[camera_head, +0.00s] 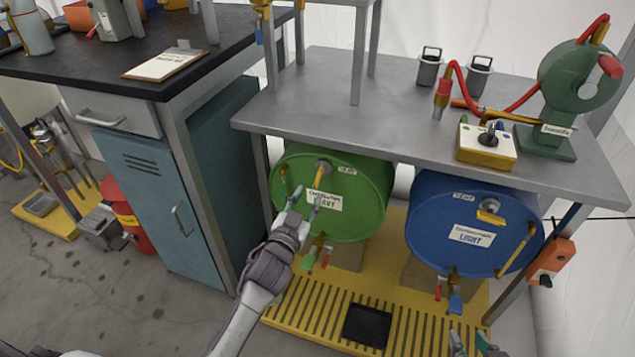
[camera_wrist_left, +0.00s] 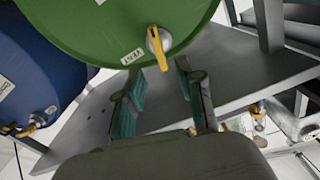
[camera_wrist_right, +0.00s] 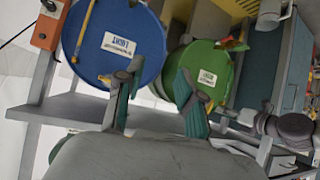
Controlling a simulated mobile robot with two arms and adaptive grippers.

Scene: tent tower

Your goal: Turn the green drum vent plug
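The green drum (camera_head: 360,220) lies on its side under the grey bench, its round face toward me. Its vent plug (camera_head: 324,167) sits near the top of that face, a grey cap with a yellow handle pointing downward. The plug also shows in the left wrist view (camera_wrist_left: 157,40), just beyond the fingertips. My left gripper (camera_head: 303,203) is open in front of the drum, its fingers pointing toward the plug with nothing between them. In the left wrist view the open fingers (camera_wrist_left: 162,70) appear apart from the handle. My right gripper (camera_head: 474,343) is open and empty, low at the right.
A blue drum (camera_head: 425,225) with its own yellow-handled plug lies to the right. The bench top (camera_head: 330,100) overhangs both drums. Taps hang below the drum faces above a yellow slatted platform (camera_head: 290,315). A teal cabinet (camera_head: 150,200) stands left; an orange box (camera_head: 551,262) is at right.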

